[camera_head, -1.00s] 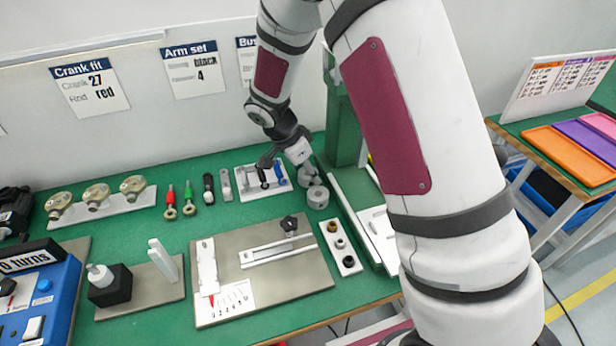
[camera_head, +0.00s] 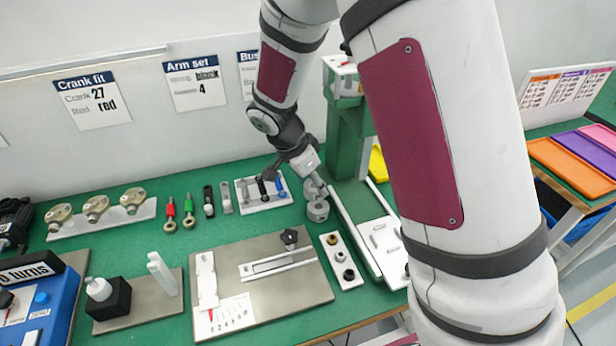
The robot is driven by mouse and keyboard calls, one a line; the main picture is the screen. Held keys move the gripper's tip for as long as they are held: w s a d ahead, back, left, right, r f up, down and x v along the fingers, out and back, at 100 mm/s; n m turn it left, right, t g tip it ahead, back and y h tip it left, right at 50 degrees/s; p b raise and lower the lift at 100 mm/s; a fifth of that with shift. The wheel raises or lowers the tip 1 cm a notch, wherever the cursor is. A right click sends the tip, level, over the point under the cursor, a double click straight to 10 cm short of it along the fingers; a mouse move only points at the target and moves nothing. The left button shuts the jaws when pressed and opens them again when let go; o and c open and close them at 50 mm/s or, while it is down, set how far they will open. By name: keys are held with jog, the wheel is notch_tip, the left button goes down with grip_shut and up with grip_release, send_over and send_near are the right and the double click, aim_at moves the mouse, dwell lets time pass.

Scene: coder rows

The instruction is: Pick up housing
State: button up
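A grey metal cylindrical part, which looks like the housing (camera_head: 317,211), stands on the green table just left of the long white rail. My gripper (camera_head: 319,192) points down right over it, with the grey fingers at or against its top. The fingers and the part are small and similar in colour. I cannot tell whether the fingers are around the part or only above it, nor whether they are open or shut.
A white tray (camera_head: 243,206) with black, blue and grey arms lies left of my gripper. A green post (camera_head: 348,135) stands close behind right. A white strip with bushings (camera_head: 356,280) and a grey fixture plate (camera_head: 300,292) lie in front.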

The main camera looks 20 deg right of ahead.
jog(key=s, duration=0.7)
jog(key=s+r, duration=0.1)
jog(key=s, duration=0.3)
jog(key=shift+s+d, duration=0.15)
jog(key=shift+d, duration=0.2)
jog(key=shift+r, duration=0.5)
jog(key=s+d+r+p, duration=0.3)
jog(key=d+r+p, duration=0.15)
jog(key=r, duration=0.25)
jog(key=s+d+f, duration=0.1)
jog(key=s+d+f+b, duration=0.1)
jog(key=d, duration=0.1)
jog(key=s+d+f, duration=0.1)
jog(key=shift+s+d+f, duration=0.1)
jog(key=shift+d+f, duration=0.3)
jog(key=shift+f+p, duration=0.65)
jog(key=shift+f, duration=0.25)
jog(key=shift+f, duration=0.1)
